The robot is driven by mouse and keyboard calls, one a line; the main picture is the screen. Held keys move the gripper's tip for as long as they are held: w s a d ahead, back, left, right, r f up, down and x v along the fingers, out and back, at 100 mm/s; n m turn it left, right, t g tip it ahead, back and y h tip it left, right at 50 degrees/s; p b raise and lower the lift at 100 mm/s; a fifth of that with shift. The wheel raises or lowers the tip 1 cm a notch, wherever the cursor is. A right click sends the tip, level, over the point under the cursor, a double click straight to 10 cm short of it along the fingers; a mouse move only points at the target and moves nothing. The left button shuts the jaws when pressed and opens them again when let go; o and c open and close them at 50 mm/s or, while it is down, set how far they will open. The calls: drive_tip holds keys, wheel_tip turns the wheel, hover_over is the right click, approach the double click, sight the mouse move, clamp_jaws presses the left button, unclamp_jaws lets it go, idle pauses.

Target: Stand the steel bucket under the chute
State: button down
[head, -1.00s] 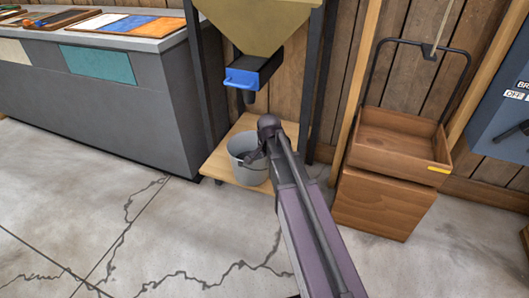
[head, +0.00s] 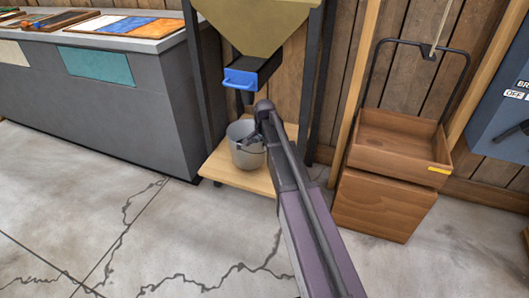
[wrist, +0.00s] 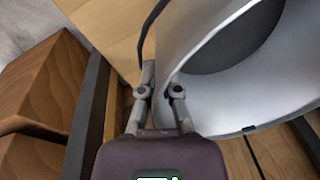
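The grey steel bucket (head: 245,158) is upright over the wooden base board (head: 224,172) of the hopper stand, below the chute (head: 262,75) with its blue handle (head: 240,78). I cannot tell whether its bottom touches the board. My gripper (head: 262,138) is at the bucket's right rim in the head view, partly hidden by my arm. In the wrist view, my gripper's fingers (wrist: 162,92) straddle the bucket's wall (wrist: 225,100), closed on it, with one finger outside and one inside. The bucket's dark inner bottom shows there.
Dark posts (head: 312,90) of the stand rise beside the bucket. A wooden box cart (head: 385,195) with a black handle stands to the right. A grey counter (head: 110,100) is to the left. The cracked floor in front is clear.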

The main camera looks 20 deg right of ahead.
drive_tip(key=shift+f+b, duration=1.8)
drive_tip(key=shift+f, duration=0.1)
drive_tip(key=c, duration=0.8)
unclamp_jaws()
wheel_tip(320, 180, up, 12)
drive_tip(key=s+p, duration=0.2)
drive_tip(key=p, duration=1)
